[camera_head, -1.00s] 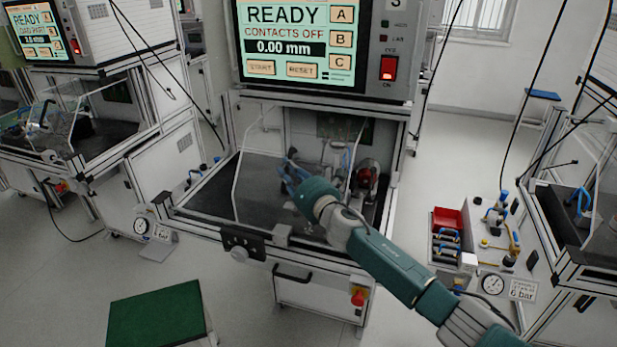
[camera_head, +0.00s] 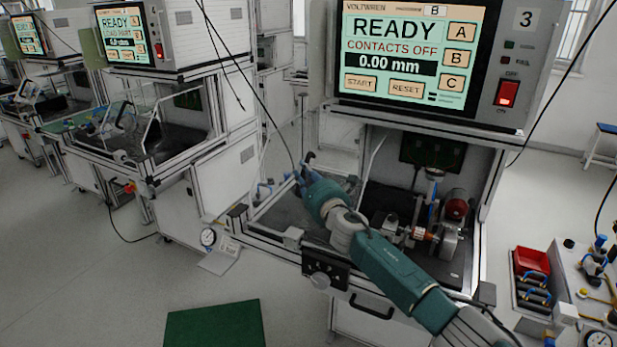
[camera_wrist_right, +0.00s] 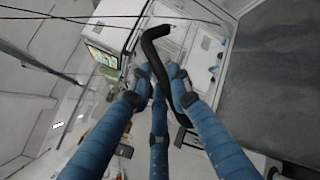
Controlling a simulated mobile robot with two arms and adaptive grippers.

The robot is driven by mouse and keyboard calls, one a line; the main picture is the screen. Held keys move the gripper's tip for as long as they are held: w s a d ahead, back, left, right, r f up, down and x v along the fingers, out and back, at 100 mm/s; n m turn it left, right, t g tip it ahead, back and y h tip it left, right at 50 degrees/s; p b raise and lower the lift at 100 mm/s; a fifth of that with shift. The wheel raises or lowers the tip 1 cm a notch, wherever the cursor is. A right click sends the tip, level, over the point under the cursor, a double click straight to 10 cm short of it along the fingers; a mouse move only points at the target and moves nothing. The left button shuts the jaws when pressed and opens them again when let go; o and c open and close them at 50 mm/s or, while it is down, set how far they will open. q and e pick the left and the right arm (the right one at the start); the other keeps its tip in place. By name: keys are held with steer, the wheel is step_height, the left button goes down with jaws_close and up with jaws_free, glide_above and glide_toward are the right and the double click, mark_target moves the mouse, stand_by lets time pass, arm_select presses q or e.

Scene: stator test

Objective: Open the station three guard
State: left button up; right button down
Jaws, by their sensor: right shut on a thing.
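Station three (camera_head: 526,18) is the test bench on the right in the head view, with a screen reading READY and CONTACTS OFF. My right gripper (camera_head: 308,172) is at the left side of its work opening. In the right wrist view, the blue fingers of my right gripper (camera_wrist_right: 160,78) are closed around a bent black handle (camera_wrist_right: 148,42). The station three guard is clear and hard to make out; a thin pale edge (camera_head: 374,158) shows right of my gripper. How far the guard stands open cannot be told. My left gripper is out of view.
Inside the station are a red-ended motor (camera_head: 457,208) and fixture parts. A parts table with a red bin (camera_head: 532,262) stands at the right. A neighbouring station (camera_head: 140,140) is at the left. A green-topped surface (camera_head: 215,325) is at the front, with open floor around it.

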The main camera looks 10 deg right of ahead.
steer(key=shift+f, duration=0.1)
steer(key=c, duration=1.9)
jaws_free()
steer(key=shift+o, duration=0.2)
steer(key=v, duration=1.2)
